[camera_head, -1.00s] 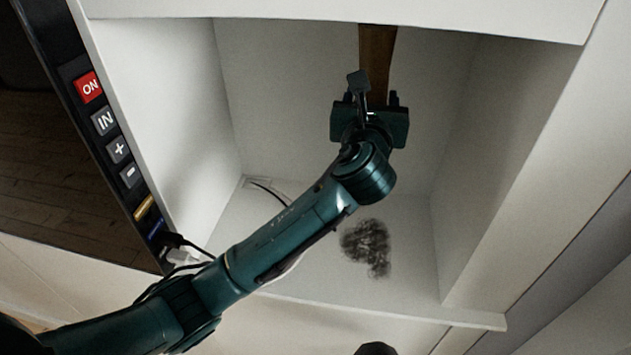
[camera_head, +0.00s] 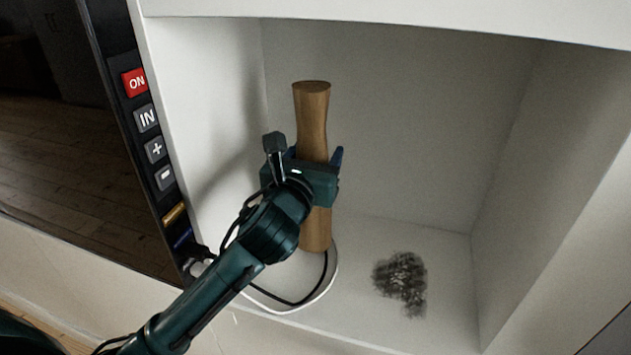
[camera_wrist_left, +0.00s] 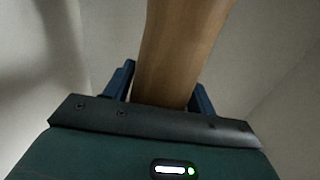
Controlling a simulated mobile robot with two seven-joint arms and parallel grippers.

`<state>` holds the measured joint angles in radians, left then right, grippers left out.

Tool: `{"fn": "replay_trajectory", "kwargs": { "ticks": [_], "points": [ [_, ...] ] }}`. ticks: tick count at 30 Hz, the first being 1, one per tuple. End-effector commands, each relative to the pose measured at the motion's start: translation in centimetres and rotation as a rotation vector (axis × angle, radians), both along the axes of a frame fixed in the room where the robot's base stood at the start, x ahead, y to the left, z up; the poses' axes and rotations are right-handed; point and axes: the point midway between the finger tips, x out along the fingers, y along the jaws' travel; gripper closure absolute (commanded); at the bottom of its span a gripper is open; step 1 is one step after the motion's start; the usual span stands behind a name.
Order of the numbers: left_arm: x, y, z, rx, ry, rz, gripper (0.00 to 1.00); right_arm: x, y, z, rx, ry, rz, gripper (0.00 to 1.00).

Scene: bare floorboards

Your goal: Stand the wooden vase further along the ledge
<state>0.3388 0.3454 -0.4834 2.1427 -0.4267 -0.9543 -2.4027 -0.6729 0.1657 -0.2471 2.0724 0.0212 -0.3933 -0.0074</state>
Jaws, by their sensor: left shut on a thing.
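The wooden vase (camera_head: 312,120) is a tall brown piece with a narrowed neck, upright inside a white recess in the head view. Its lower end (camera_head: 316,232) is close to the ledge (camera_head: 350,305); I cannot tell for sure whether it touches. My left gripper (camera_head: 316,165) is shut on the vase around its middle. In the left wrist view the vase (camera_wrist_left: 178,55) rises between the blue fingers (camera_wrist_left: 160,88). The gripper hides part of the vase's middle. My right gripper is not in view.
A black and a white cable (camera_head: 325,280) lie on the ledge by the vase's foot. A dark smudge (camera_head: 402,282) marks the ledge to the right, where there is free room. A dark screen with buttons (camera_head: 150,120) stands left of the recess.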

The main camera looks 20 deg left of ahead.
Motion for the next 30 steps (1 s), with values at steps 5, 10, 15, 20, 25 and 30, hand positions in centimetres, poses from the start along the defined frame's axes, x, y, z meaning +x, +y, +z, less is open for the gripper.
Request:
{"fn": "replay_trajectory", "kwargs": {
  "ticks": [5,10,15,20,25,30],
  "points": [
    [0.0,0.0,-2.5,-0.001,0.0,0.001,0.84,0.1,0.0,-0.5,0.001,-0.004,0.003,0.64],
    [0.0,0.0,-3.6,-0.001,-0.004,0.0,0.84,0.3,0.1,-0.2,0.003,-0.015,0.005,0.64],
    [0.0,0.0,-3.5,0.0,-0.005,0.0,0.84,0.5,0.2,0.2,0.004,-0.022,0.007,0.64],
    [0.0,0.0,-3.8,0.0,-0.004,0.0,0.84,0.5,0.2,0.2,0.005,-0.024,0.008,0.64],
    [0.0,0.0,-4.0,0.0,0.001,0.001,0.33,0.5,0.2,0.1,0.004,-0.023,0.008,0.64],
    [0.0,0.0,-4.0,0.0,0.001,0.001,0.22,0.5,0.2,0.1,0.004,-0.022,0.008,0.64]
  ]
}}
